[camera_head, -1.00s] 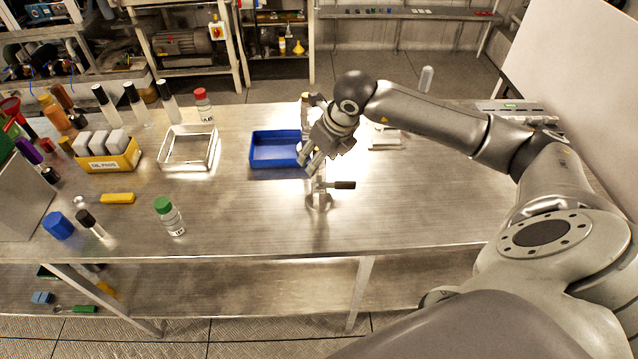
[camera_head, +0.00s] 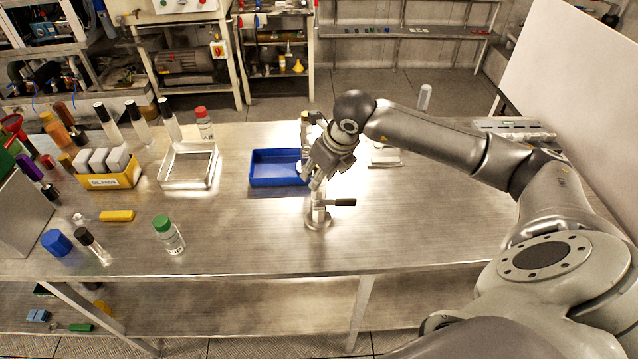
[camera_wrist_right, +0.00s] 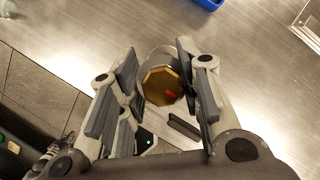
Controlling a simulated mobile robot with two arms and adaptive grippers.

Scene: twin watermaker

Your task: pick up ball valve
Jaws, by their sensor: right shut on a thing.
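The ball valve (camera_head: 318,219) stands upright on the steel table, a metal body with a round base and a black lever handle (camera_head: 343,202) pointing right. My right gripper (camera_head: 317,183) reaches down from above and is shut on the upper part of the valve. In the right wrist view the valve's brass top (camera_wrist_right: 163,86) with a red mark lies between the two fingers (camera_wrist_right: 159,90). The black handle also shows there. The fingers hide part of the valve body. My left gripper is not in view.
A blue tray (camera_head: 250,170) stands just left of my right gripper. Farther left are a clear tray (camera_head: 187,184), a green-capped bottle (camera_head: 170,237) and a yellow box (camera_head: 112,182). The table's front middle is clear.

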